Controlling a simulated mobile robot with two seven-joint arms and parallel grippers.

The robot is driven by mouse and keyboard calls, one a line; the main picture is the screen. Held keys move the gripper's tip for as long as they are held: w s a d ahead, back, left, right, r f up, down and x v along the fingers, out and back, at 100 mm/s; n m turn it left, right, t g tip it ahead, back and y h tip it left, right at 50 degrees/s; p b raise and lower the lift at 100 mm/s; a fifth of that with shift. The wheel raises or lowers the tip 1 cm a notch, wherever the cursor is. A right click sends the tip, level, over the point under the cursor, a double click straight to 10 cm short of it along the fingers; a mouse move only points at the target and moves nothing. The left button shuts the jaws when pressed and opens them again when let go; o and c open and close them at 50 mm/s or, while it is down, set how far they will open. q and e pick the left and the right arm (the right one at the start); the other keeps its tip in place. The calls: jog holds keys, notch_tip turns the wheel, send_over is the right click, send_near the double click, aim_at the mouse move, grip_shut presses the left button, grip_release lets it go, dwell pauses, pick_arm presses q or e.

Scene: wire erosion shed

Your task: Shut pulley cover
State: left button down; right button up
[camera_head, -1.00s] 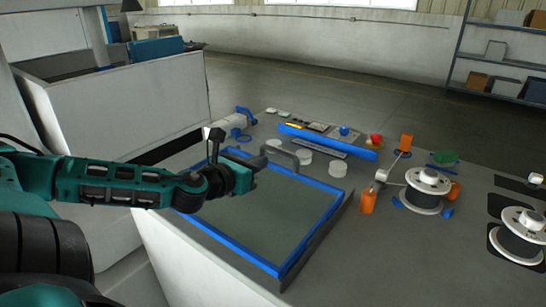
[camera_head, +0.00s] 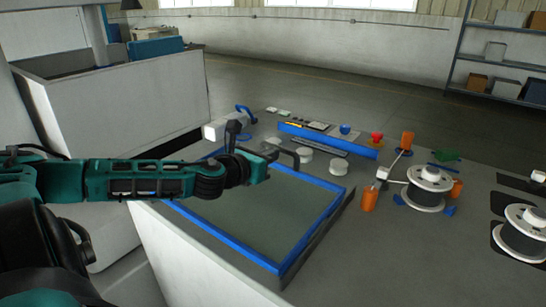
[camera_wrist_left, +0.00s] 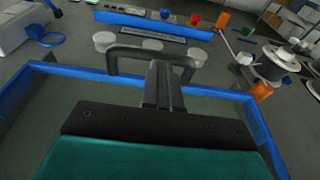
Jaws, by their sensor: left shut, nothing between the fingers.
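The pulley cover (camera_head: 223,237) is a blue-framed panel with a dark see-through middle, lying nearly flat on the grey machine top in the head view. I cannot tell whether it is fully shut. Its dark bar handle (camera_head: 284,152) stands at the far edge. The handle also shows in the left wrist view (camera_wrist_left: 125,52), spanning across the fingers. My left gripper (camera_head: 267,168) is shut and empty, above the far part of the cover, close to the handle. In the left wrist view its fingertips (camera_wrist_left: 164,72) overlap the handle; contact is unclear. My right gripper is not in view.
White round knobs (camera_head: 307,168) and a blue bar (camera_head: 330,141) lie beyond the cover. A red button (camera_head: 376,139), orange posts (camera_head: 369,200) and wire spools (camera_head: 427,188) stand to the right. A white cabinet (camera_head: 120,118) is at the left.

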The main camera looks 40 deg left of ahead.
pick_arm(q)
jog(key=shift+x, duration=0.8)
jog(key=shift+w, duration=0.1)
